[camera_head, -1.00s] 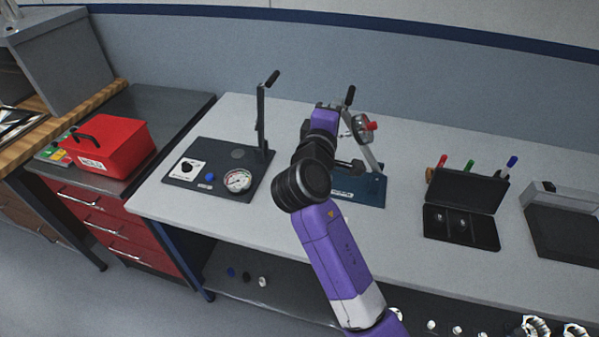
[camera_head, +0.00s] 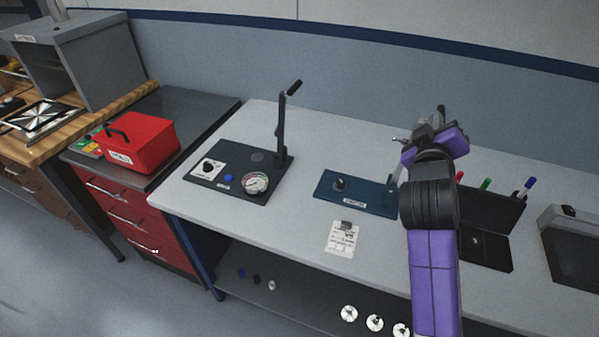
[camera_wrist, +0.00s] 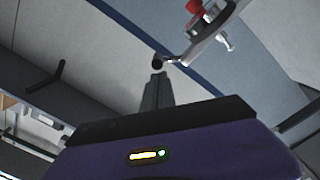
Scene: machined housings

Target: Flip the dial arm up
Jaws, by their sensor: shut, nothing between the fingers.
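The blue base plate (camera_head: 350,203) of the dial stand lies on the bench, with a dark knob on its left. A pale bar (camera_head: 393,178) rises from its right end, leaning right, and is lost behind my arm. In the wrist view the dial arm's metal part with a red cap (camera_wrist: 195,7) and a silver stem (camera_wrist: 225,42) is beyond my fingers. My gripper (camera_wrist: 158,78) is shut and empty. Its tips are close to a dark round end (camera_wrist: 157,65) on a bent rod; I cannot tell if they touch. My wrist hides most of the dial arm in the head view.
Left of it stands a dark plate with an upright lever (camera_head: 282,125) and a gauge (camera_head: 256,183). A printed card (camera_head: 342,238) lies in front. A red box (camera_head: 140,145) stands far left.

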